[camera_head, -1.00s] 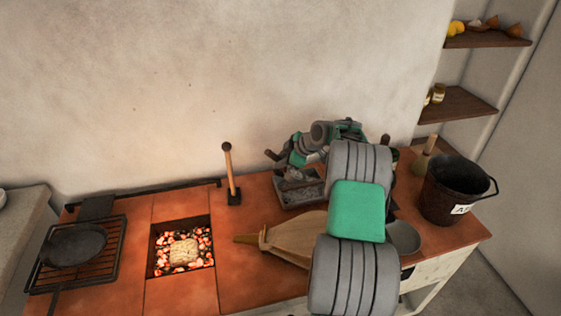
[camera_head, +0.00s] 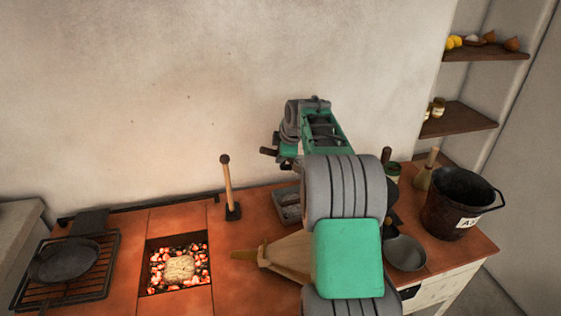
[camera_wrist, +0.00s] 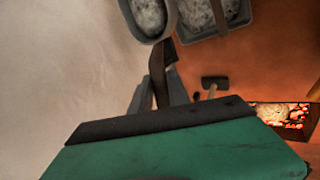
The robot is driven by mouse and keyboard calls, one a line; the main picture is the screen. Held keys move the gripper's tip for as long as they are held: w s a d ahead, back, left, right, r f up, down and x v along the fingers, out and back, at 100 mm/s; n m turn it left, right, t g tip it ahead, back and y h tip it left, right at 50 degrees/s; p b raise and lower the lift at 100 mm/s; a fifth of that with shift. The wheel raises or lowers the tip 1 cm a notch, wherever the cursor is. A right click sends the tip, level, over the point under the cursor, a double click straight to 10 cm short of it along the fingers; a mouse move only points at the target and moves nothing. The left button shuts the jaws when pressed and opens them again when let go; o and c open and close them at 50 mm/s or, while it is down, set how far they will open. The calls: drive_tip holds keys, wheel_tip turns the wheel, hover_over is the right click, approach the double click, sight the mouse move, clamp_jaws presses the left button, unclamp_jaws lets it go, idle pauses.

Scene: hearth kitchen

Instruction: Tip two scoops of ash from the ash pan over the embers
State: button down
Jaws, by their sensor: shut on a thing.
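My gripper (camera_wrist: 160,92) is shut on the dark handle of a scoop (camera_wrist: 148,36) in the wrist view. The scoop's bowl holds grey ash. The grey ash pan (camera_wrist: 208,34), with more ash in it, lies just beside the scoop in that view. In the head view the ash pan (camera_head: 288,212) is partly hidden by my arm, and my gripper is raised above it; the scoop's bowl is hidden there. The embers also show at the right of the wrist view (camera_wrist: 296,112).
A wooden-handled tool (camera_head: 228,188) stands upright between pit and pan. Bellows (camera_head: 285,252) lie in front. A grill with a dark pan (camera_head: 62,260) is at left. A grey bowl (camera_head: 405,252), brush (camera_head: 426,172) and black bucket (camera_head: 455,205) are at right.

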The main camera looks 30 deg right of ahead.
drive_tip(key=shift+r+n+g+h+p, duration=0.2)
drive_tip(key=shift+r+h, duration=0.4)
drive_tip(key=shift+r, duration=1.1)
drive_tip(key=shift+r+n+g+h+p, duration=0.15)
drive_tip(key=shift+r+h, duration=0.45)
drive_tip(key=shift+r, duration=1.1)
drive_tip(key=shift+a, duration=0.1)
